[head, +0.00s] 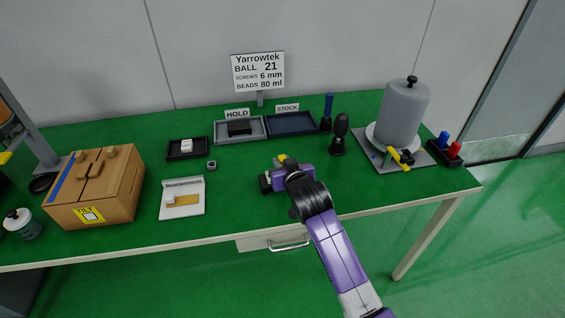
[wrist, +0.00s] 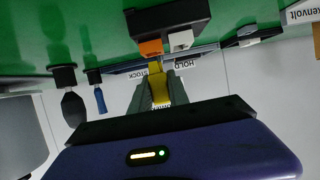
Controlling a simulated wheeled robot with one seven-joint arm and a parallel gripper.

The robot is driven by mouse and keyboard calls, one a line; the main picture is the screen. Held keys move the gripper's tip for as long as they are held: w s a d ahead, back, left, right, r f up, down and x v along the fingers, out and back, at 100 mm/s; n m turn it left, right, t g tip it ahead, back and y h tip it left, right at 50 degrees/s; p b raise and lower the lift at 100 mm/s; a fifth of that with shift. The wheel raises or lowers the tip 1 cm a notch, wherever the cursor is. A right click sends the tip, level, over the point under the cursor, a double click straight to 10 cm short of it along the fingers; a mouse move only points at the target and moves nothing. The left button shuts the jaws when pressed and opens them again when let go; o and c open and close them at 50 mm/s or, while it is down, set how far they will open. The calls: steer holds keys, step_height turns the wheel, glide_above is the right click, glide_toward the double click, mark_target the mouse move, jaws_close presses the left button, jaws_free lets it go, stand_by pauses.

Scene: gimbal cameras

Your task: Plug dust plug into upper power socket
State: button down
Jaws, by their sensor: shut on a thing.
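My gripper (wrist: 158,86) is shut on a yellow piece (wrist: 160,92), apparently the dust plug. Its narrow far end reaches toward an orange part (wrist: 151,47) on a dark block (wrist: 168,15) in the wrist view. Whether the end touches the orange part is unclear. A white part (wrist: 181,40) sits beside the orange one. I cannot tell which part is the upper power socket. In the head view, my gripper (head: 284,174) is low over the table's front middle, and its purple body hides most of the block.
The green table (head: 235,190) has a wooden box (head: 97,190) at left, a white booklet (head: 183,207) in front, and HOLD (head: 226,136) and STOCK (head: 290,124) trays behind. Dark-handled tools (head: 340,130) and a grey cylinder (head: 402,112) stand at right.

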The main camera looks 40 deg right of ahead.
steer(key=shift+f+b, duration=0.8)
steer(key=shift+f, duration=0.55)
stand_by(0.8)
steer(key=c, duration=1.2)
jaws_free()
steer(key=shift+f, duration=0.1)
steer(key=shift+o, duration=0.2)
steer(key=shift+a, duration=0.1)
steer(key=shift+s, duration=0.1)
steer(key=shift+v, duration=3.85)
